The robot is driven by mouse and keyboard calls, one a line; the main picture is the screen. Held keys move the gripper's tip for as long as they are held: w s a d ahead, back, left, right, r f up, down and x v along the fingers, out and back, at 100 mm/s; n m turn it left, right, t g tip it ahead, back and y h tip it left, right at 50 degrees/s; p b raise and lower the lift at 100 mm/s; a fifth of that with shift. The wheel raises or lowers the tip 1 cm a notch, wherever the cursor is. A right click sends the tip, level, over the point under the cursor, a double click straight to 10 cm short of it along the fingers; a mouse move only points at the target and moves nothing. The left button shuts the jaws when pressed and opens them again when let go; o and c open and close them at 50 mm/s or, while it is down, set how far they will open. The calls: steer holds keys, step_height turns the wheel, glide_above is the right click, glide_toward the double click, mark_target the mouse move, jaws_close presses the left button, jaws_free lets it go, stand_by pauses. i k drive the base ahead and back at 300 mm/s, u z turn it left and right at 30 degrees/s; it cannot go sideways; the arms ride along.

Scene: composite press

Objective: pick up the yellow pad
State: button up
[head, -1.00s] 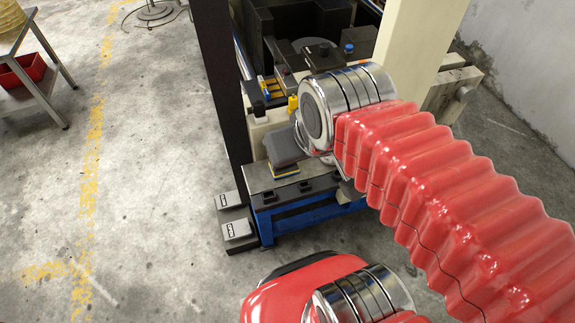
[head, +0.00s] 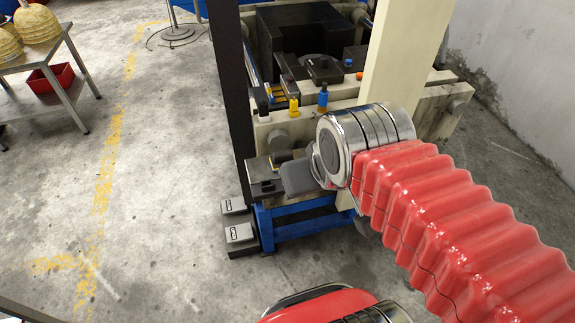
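My gripper (head: 264,187) is at the low bench (head: 285,211) at the front of the press. Its grey body (head: 299,177) lies in front of the bench top, and dark parts that look like its fingers reach to the left. I cannot tell whether they are open or shut. I cannot make out the yellow pad in the head view now. The gripper and wrist cover much of the bench top, so the pad may be behind them or held.
The press (head: 300,38) stands behind, with a yellow knob (head: 293,107) and a blue knob (head: 322,97) on its front. A dark post (head: 233,100) stands left of the bench and a cream column (head: 408,60) right. Two foot pedals (head: 239,232) lie on the floor.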

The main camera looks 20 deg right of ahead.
mark_target(278, 159)
steer(key=z, duration=0.15)
steer(key=i, duration=0.5)
steer(key=z, duration=2.3)
steer(key=k, duration=0.2)
steer(key=z, duration=0.1)
